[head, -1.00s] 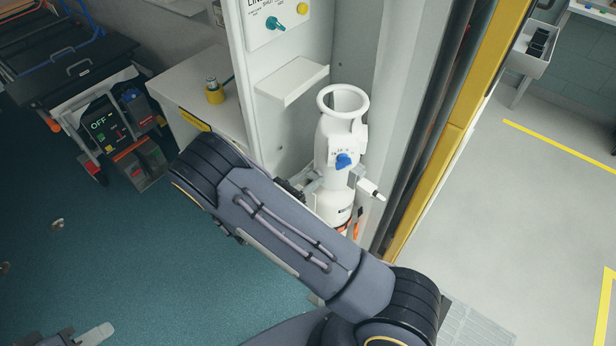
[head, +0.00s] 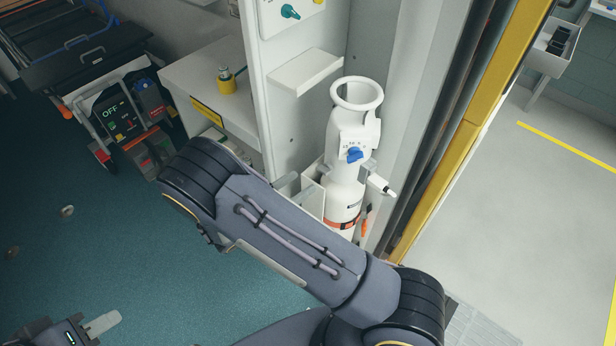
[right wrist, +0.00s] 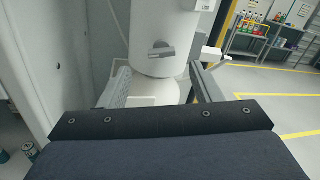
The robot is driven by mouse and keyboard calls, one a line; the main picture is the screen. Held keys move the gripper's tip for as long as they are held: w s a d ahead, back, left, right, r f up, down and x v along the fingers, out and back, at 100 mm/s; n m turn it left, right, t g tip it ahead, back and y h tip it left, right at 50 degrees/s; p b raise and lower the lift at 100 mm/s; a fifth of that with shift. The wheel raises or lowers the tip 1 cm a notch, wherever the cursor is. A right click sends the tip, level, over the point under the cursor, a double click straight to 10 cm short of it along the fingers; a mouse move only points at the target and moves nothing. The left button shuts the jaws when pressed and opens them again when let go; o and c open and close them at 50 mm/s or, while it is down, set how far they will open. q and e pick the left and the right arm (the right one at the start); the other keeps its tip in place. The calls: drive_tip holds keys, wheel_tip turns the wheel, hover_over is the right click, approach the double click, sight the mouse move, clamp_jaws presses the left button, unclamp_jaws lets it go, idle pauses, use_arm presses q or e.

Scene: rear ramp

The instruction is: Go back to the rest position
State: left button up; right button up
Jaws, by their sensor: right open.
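My right gripper (right wrist: 160,88) is open, with one grey finger on each side in the right wrist view. A white cylinder (right wrist: 158,35) with a small grey lever stands upright just ahead of and between the fingers, with nothing seen gripped. In the head view the white cylinder (head: 344,190) has a ring-shaped top, a blue knob and an orange strap low down. My right arm (head: 285,235) crosses in front of its base and mostly hides the right gripper. My left gripper (head: 100,324) shows only partly at the bottom left, above the floor; its opening is unclear.
A white cabinet wall and small shelf (head: 305,70) stand behind the cylinder. A counter (head: 205,80) bears a yellow-based item (head: 226,80). A yellow door post (head: 470,130) rises at the right.

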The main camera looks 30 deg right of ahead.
drive_tip(key=shift+s+a, duration=0.1)
drive_tip(key=shift+a, duration=0.4)
drive_tip(key=shift+d, duration=0.1)
drive_tip(key=s+d+r+m+g+y, duration=0.3)
drive_tip(key=s+m+g+y, duration=0.1)
drive_tip(key=s+m+y, duration=0.2)
drive_tip(key=s+d+r+m+g+y, duration=0.2)
drive_tip(key=s+m+g+y, duration=0.2)
drive_tip(key=s+m+y, duration=0.2)
drive_tip(key=s+a+r+m+t+y, duration=0.4)
drive_tip(key=s+r+m+t+y, duration=0.4)
drive_tip(key=m, duration=0.5)
drive_tip(key=shift+s+a+r+t+y, duration=0.35)
drive_tip(key=shift+r+t+y, duration=0.4)
drive_tip(key=shift+r, duration=0.6)
